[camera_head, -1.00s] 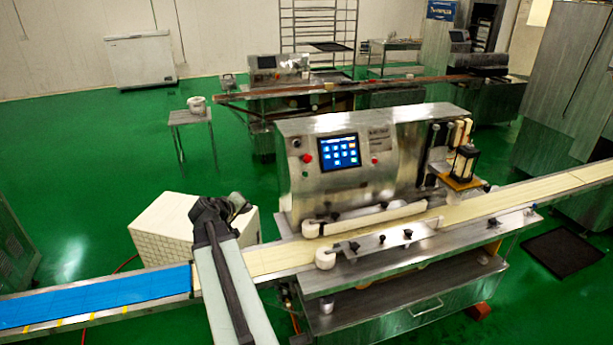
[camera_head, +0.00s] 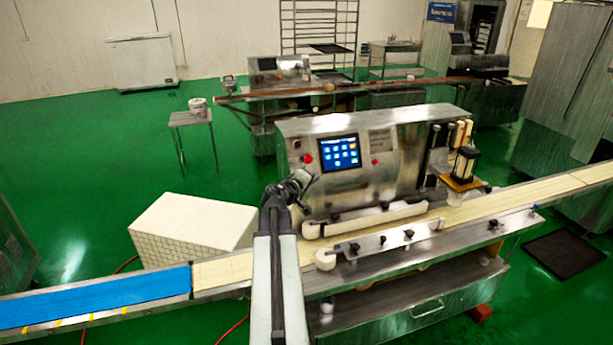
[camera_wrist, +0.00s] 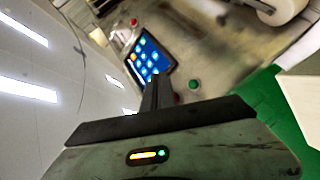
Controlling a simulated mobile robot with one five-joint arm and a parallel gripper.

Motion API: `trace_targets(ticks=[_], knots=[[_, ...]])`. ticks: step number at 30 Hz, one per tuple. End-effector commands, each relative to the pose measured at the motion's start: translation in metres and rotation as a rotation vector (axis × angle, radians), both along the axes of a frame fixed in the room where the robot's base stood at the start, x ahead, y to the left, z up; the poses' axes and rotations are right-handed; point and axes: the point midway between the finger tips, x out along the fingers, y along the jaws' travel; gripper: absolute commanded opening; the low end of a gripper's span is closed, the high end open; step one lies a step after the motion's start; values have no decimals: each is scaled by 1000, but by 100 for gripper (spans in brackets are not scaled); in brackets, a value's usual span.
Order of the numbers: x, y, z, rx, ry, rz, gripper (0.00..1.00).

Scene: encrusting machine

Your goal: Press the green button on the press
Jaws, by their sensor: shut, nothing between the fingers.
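The press is the steel machine (camera_head: 350,187) with a lit blue screen (camera_head: 338,152), which also shows in the wrist view (camera_wrist: 150,55). In the wrist view, the green button (camera_wrist: 194,84) sits on the panel beside the screen, just right of my fingertips. A red button (camera_wrist: 178,98) is close to it, partly covered by my gripper. My gripper (camera_head: 304,178) is shut and empty in front of the panel's left part, and its fingers also show in the wrist view (camera_wrist: 157,82). In the head view the gripper seems to hide the green button. I cannot tell whether it touches the panel.
A red button (camera_head: 308,158) is left of the screen and another red button (camera_head: 375,161) is right of it. A conveyor belt (camera_head: 225,272) runs in front of the press, with a white roller bar (camera_head: 375,219) above it. A white crate (camera_head: 190,225) stands at left.

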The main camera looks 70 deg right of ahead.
Motion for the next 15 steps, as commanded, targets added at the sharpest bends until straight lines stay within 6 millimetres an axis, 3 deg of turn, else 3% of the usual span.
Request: trace_targets(ticks=[15], knots=[[37,-46,-32,0,-1,0,0]])
